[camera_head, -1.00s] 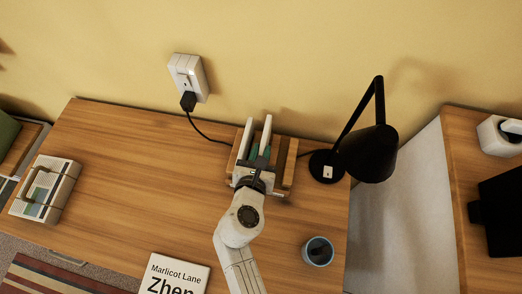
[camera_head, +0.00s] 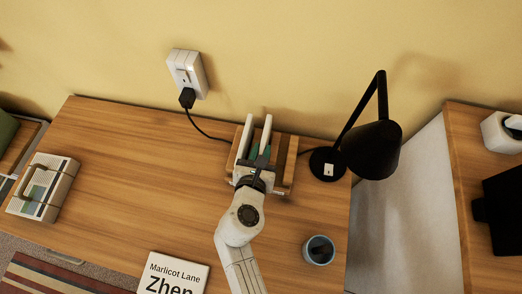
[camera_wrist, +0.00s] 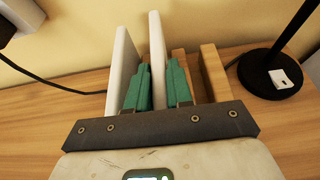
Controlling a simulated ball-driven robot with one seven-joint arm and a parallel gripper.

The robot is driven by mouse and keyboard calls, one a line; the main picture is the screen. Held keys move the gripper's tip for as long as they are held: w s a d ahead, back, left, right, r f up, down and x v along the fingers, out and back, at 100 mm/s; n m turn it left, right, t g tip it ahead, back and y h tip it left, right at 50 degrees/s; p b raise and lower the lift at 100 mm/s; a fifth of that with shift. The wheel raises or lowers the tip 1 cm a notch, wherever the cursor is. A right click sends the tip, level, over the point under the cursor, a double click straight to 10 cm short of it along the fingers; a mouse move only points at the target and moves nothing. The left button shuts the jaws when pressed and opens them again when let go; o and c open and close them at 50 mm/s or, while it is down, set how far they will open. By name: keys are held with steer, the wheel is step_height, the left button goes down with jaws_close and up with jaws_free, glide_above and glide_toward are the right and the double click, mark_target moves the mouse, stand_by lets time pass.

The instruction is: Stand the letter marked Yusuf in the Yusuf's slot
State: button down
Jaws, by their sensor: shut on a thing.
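My gripper (camera_wrist: 158,88) is shut on a white upright letter (camera_wrist: 157,55), with one green finger on each side of it. This letter (camera_head: 265,135) stands at the wooden letter rack (camera_head: 291,160) in the head view. A second white letter (camera_wrist: 123,65) stands upright just left of my left finger. It also shows in the head view (camera_head: 244,138). Wooden dividers of the rack (camera_wrist: 214,72) rise right of my right finger. No name shows on either upright letter, and the letters' lower edges and slot labels are hidden by my gripper.
A black desk lamp (camera_head: 370,150) stands close right of the rack. A black cord runs from the wall socket (camera_head: 187,72) behind it. A blue cup (camera_head: 319,250), a radio-like box (camera_head: 45,187) and a "Marlicot Lane, Zhen" card (camera_head: 172,275) are around. The desk's middle left is clear.

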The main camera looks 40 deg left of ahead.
steer(key=shift+f+b, duration=0.45)
steer(key=shift+f, duration=0.2)
steer(key=c, duration=0.9)
jaws_free()
steer(key=shift+c, duration=0.2)
steer(key=shift+s, duration=0.1)
steer(key=p+v, duration=0.4)
steer(key=v, duration=0.4)
stand_by(0.4)
